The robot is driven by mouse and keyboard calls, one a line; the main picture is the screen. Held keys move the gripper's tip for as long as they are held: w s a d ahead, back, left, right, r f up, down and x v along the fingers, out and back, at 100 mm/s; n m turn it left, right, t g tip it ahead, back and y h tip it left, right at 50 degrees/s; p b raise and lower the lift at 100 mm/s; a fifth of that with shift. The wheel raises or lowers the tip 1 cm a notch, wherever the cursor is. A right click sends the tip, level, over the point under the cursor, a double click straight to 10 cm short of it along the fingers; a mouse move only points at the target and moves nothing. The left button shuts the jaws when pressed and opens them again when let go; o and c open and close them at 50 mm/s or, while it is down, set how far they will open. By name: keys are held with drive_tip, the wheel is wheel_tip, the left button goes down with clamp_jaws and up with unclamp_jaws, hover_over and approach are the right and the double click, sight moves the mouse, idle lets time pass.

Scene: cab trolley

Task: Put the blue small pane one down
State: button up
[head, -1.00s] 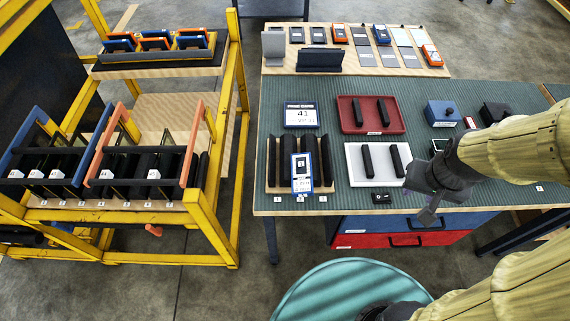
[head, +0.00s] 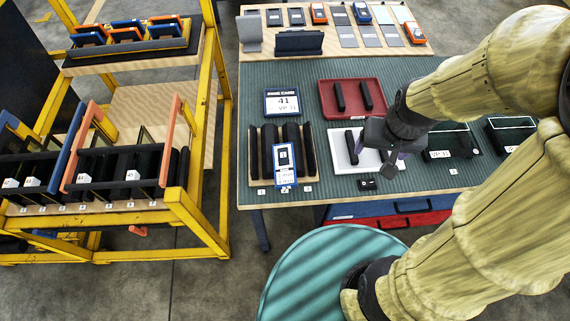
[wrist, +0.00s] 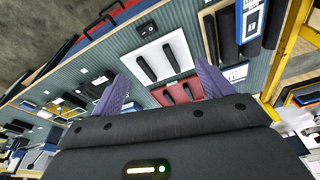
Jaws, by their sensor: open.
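Small blue-framed and orange-framed panes (head: 125,30) stand in the rack on the trolley's upper shelf; I cannot tell which blue one is meant. A blue-edged card (head: 285,165) leans on the black slotted stand (head: 310,160) at the table's front left; it also shows in the wrist view (wrist: 253,18). My gripper (head: 385,155) is open and empty, above the right part of the white tray (head: 343,160). In the wrist view the purple fingers of my gripper (wrist: 161,74) are spread apart with nothing between them.
The red tray (head: 352,88) and the white tray hold black bars. Black boxes (head: 452,152) stand to the right, partly behind my arm. Flat pads and small devices (head: 362,14) line the back board. The yellow trolley (head: 188,205) stands left, holding large blue and orange frames.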

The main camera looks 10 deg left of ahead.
drive_tip(key=a+f+n+g+h+p, duration=0.1)
drive_tip(key=a+n+g+h, duration=0.1)
drive_tip(key=a, duration=2.2)
drive_tip(key=shift+f+n, duration=0.3)
drive_tip(key=shift+f, duration=0.1)
drive_tip(key=shift+w, duration=0.1)
drive_tip(key=p, duration=0.2)
hover_over(285, 173)
drive_tip(key=f, duration=1.1)
drive_tip(key=shift+a+f, duration=0.3)
drive_tip(key=shift+a, duration=0.1)
drive_tip(key=shift+f, duration=0.25)
drive_tip(key=shift+d+f+p, duration=0.15)
drive_tip(key=shift+f+p, duration=0.2)
drive_tip(key=shift+f, duration=0.95)
drive_tip(key=shift+d+f+p, duration=0.15)
drive_tip(key=shift+f+p, duration=0.15)
drive_tip(key=shift+f, duration=1)
